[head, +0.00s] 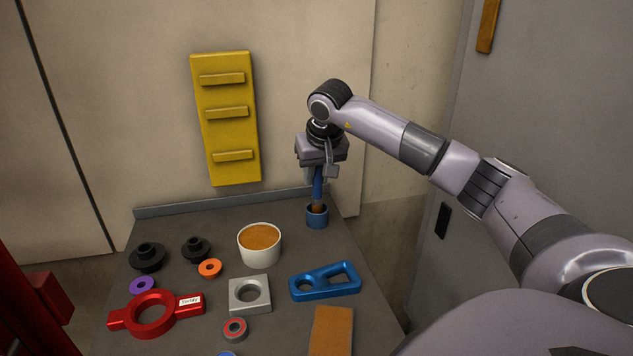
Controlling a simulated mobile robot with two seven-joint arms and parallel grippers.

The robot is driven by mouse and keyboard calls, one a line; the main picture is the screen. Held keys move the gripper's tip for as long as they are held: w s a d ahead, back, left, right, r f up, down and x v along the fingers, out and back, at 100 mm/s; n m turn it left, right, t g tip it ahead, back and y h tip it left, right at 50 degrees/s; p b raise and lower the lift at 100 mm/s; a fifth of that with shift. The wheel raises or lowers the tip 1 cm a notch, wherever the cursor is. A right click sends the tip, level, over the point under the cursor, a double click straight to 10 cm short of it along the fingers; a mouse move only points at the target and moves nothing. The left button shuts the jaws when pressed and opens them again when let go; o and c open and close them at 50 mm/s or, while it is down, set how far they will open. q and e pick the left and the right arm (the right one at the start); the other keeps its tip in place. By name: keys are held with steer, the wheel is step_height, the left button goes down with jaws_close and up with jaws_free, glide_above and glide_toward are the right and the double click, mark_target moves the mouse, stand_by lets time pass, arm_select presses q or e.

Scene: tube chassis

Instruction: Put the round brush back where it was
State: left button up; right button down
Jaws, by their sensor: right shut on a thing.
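The round brush (317,187) has a blue handle and a brownish lower end. It stands about upright, with its lower end at the mouth of a small blue cup (317,217) at the back right of the grey table. How deep the brush sits in the cup is hard to tell. My right gripper (319,173) points down above the cup and is shut on the upper part of the brush handle. The gripper hides the top of the handle. My left gripper is not in view.
A white pot with orange-brown contents (260,244) stands left of the cup. A blue bracket (325,282), grey block (249,294), red ring-shaped part (150,314), black flanged parts (147,256) and a brown block (332,330) lie around. A raised edge (230,203) runs along the table's back.

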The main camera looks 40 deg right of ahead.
steer(key=shift+f, duration=0.95)
steer(key=shift+f, duration=0.2)
steer(key=c, duration=0.9)
jaws_free()
steer(key=shift+r, duration=0.15)
steer(key=shift+r, duration=0.35)
steer(key=v, duration=1.1)
steer(key=shift+s+a+r, duration=0.15)
steer(key=shift+s, duration=0.05)
